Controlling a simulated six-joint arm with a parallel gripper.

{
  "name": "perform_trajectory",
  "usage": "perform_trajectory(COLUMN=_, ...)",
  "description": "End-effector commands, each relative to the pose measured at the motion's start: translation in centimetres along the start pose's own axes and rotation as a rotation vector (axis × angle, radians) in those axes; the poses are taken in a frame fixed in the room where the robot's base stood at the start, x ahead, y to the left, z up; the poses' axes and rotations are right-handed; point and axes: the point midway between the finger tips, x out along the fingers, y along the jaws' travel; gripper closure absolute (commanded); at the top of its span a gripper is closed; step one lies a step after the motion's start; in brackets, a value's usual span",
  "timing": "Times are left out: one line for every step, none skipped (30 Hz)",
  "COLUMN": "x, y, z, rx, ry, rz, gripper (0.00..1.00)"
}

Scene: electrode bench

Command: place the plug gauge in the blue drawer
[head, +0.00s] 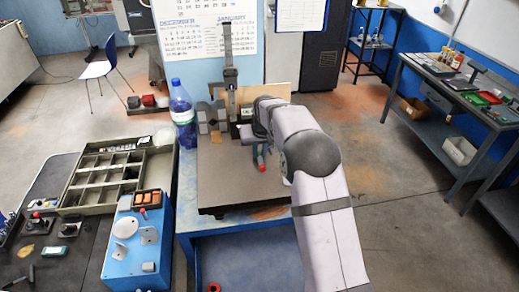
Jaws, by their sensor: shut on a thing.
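The plug gauge (261,163) shows as a small piece with red and green parts, hanging below my gripper (258,149). My gripper is shut on it, above the grey plate (235,186) on the blue bench. My arm and the gripper hide part of the gauge. A wide blue surface with raised edges, which looks like the blue drawer (250,262), lies below the front of the plate. It is nearer the camera than the gripper, and my arm covers its right side.
A measuring stand (230,85) rises behind the gripper. A blue bottle (182,112) stands to its left. A divided tray (110,172) and a blue box with fittings (135,250) are at the left. A red ring (214,287) lies at the bottom edge.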

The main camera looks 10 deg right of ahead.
Motion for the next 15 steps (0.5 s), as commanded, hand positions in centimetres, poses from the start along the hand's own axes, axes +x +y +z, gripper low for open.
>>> perform_trajectory(x=-0.01, y=0.0, z=-0.05, rx=0.0, ry=0.002, rz=0.0, gripper=1.0)
perform_trajectory(x=0.01, y=0.0, z=-0.06, rx=0.0, ry=0.003, rz=0.0, gripper=1.0)
perform_trajectory(x=0.01, y=0.0, z=-0.06, rx=0.0, ry=0.003, rz=0.0, gripper=1.0)
perform_trajectory(x=0.01, y=0.0, z=-0.06, rx=0.0, ry=0.003, rz=0.0, gripper=1.0)
perform_trajectory(x=0.01, y=0.0, z=-0.06, rx=0.0, ry=0.003, rz=0.0, gripper=1.0)
perform_trajectory(x=0.0, y=0.0, z=-0.06, rx=0.0, ry=0.003, rz=0.0, gripper=1.0)
perform_trajectory(x=0.02, y=0.0, z=-0.05, rx=0.0, ry=0.003, rz=0.0, gripper=1.0)
perform_trajectory(x=0.06, y=0.0, z=-0.03, rx=0.0, ry=0.003, rz=0.0, gripper=1.0)
perform_trajectory(x=0.15, y=0.0, z=0.01, rx=0.0, ry=0.002, rz=0.0, gripper=1.0)
perform_trajectory(x=0.23, y=0.0, z=0.04, rx=0.0, ry=0.002, rz=0.0, gripper=1.0)
perform_trajectory(x=0.33, y=0.0, z=0.08, rx=0.0, ry=0.002, rz=0.0, gripper=1.0)
perform_trajectory(x=0.43, y=0.0, z=0.12, rx=0.0, ry=0.002, rz=0.0, gripper=1.0)
perform_trajectory(x=0.36, y=0.0, z=0.12, rx=0.0, ry=0.002, rz=0.0, gripper=0.77)
perform_trajectory(x=0.34, y=0.0, z=0.11, rx=0.0, ry=0.001, rz=0.0, gripper=0.7)
perform_trajectory(x=0.34, y=0.0, z=0.11, rx=0.0, ry=0.001, rz=0.0, gripper=0.66)
